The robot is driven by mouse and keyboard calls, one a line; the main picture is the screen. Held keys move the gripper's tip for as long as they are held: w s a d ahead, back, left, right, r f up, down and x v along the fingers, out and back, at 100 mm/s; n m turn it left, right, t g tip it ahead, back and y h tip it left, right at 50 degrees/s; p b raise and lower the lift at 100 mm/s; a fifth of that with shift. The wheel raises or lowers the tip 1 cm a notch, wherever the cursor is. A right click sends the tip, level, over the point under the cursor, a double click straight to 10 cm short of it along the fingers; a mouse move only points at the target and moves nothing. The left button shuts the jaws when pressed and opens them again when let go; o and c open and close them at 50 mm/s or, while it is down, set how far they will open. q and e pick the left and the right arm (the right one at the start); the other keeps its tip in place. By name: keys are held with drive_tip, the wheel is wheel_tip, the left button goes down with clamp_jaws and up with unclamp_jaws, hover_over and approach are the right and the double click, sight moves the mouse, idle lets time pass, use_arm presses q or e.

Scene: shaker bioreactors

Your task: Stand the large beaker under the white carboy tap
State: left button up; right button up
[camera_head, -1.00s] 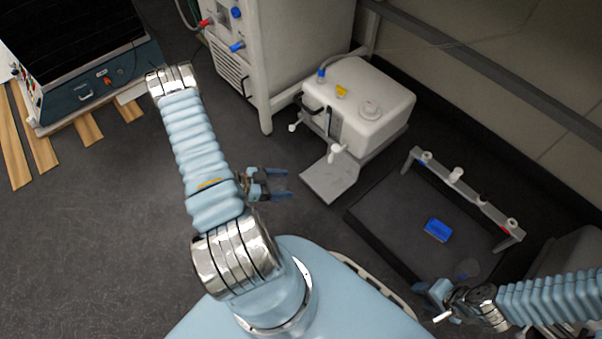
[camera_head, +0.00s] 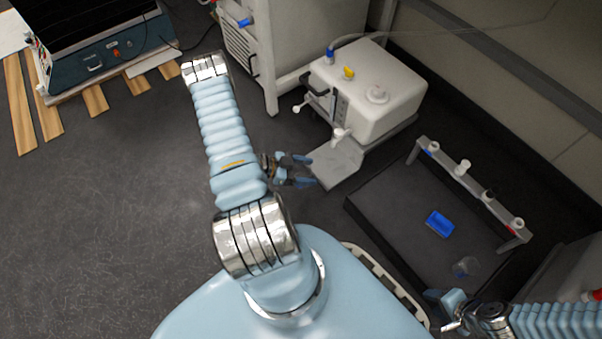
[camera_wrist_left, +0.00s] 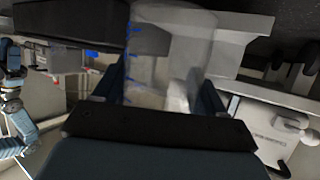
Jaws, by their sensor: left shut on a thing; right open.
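The white carboy (camera_head: 385,88) stands in the upper middle of the head view, with a white tap (camera_head: 341,135) on its front above a flat grey plate (camera_head: 334,166). My left gripper (camera_head: 303,171) is at the plate's left edge. It is shut on the large beaker (camera_wrist_left: 168,45), which is clear with blue graduation marks in the left wrist view. The beaker is barely discernible in the head view. A tap (camera_wrist_left: 291,122) also shows right of the beaker in the wrist view. My right gripper (camera_head: 441,311) is open and apparently empty at the lower right.
A black bench top (camera_head: 400,215) right of the carboy carries a blue block (camera_head: 439,223) and a small clear vessel (camera_head: 466,266) near my right gripper. A grey rack bar (camera_head: 470,180) borders it.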

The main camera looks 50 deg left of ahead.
use_arm(q)
drive_tip(key=w, duration=0.7)
drive_tip(key=shift+w+d+b, duration=0.1)
drive_tip(key=shift+d+b, duration=0.2)
drive_tip(key=shift+b, duration=0.05)
drive_tip(key=b, duration=0.1)
hover_over(334, 162)
drive_tip(key=shift+d, duration=0.2)
drive_tip(key=shift+f+b, duration=0.45)
drive_tip(key=o, duration=1.1)
drive_tip(key=shift+a, duration=0.15)
drive_tip(key=p+v, duration=0.2)
drive_tip(key=v, duration=1.1)
drive_tip(key=shift+s+a, duration=0.15)
drive_tip(key=shift+s, duration=0.25)
